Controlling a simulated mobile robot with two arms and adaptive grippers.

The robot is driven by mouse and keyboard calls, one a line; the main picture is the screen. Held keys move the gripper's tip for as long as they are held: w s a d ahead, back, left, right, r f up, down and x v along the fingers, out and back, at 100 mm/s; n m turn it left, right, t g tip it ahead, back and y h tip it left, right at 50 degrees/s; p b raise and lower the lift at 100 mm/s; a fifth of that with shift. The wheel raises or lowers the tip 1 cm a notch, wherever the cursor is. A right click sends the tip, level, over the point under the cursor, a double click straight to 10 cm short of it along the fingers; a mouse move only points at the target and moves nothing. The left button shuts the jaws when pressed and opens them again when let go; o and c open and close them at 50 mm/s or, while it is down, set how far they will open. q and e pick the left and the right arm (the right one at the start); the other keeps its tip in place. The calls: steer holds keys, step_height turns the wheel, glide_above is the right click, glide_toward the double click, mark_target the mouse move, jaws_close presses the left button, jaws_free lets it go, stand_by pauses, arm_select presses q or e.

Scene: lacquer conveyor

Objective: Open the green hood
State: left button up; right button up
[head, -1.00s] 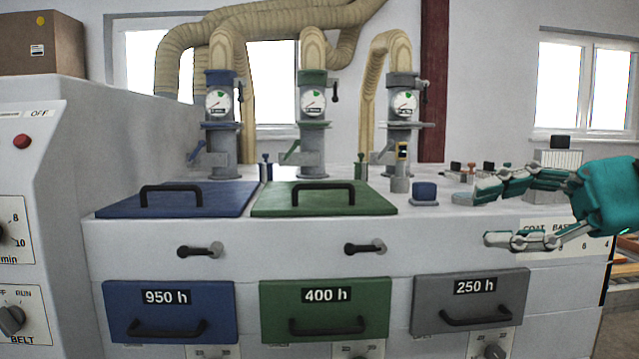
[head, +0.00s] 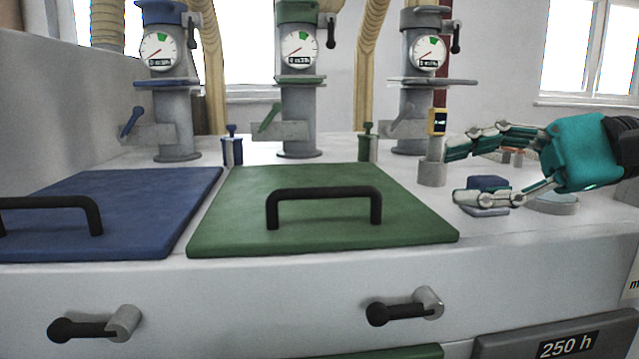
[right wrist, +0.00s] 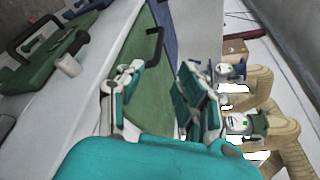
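The green hood (head: 225,215) is a flat green lid lying closed on the white machine top in the head view. Its black bar handle (head: 325,192) stands up near the front edge. The hood (right wrist: 158,105) and its handle (right wrist: 154,44) also show in the right wrist view. My right gripper (head: 456,173) is open and empty, its fingers spread, just right of the hood and apart from the handle. In the right wrist view the hood shows between and beyond the fingers (right wrist: 162,68). My left gripper is not in view.
A blue hood (head: 120,205) lies left of the green one. Gauge columns (head: 297,110) stand behind. A blue block (head: 488,184) sits behind the lower right finger. Black-knobbed levers (head: 400,308) stick out of the front face. A grey 250 h panel (head: 520,345) is below.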

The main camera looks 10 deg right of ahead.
steer(key=p, duration=0.1)
glide_toward(334, 189)
steer(key=shift+s+a, duration=0.2)
steer(key=shift+a, duration=0.05)
steer(key=p+x, duration=0.1)
steer(key=x, duration=0.2)
steer(key=p+x, duration=0.1)
steer(key=x, duration=0.2)
steer(key=p+x, duration=0.1)
steer(key=x, duration=0.2)
steer(key=shift+w+a+f, duration=0.1)
steer(key=shift+w+a, duration=0.1)
steer(key=shift+w, duration=0.15)
steer(key=shift+w+a+f, duration=0.2)
steer(key=shift+a, duration=0.35)
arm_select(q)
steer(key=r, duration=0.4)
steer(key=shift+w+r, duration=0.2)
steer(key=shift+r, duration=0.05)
arm_select(e)
steer(key=shift+a, duration=0.1)
steer(key=shift+c, duration=0.4)
jaws_close()
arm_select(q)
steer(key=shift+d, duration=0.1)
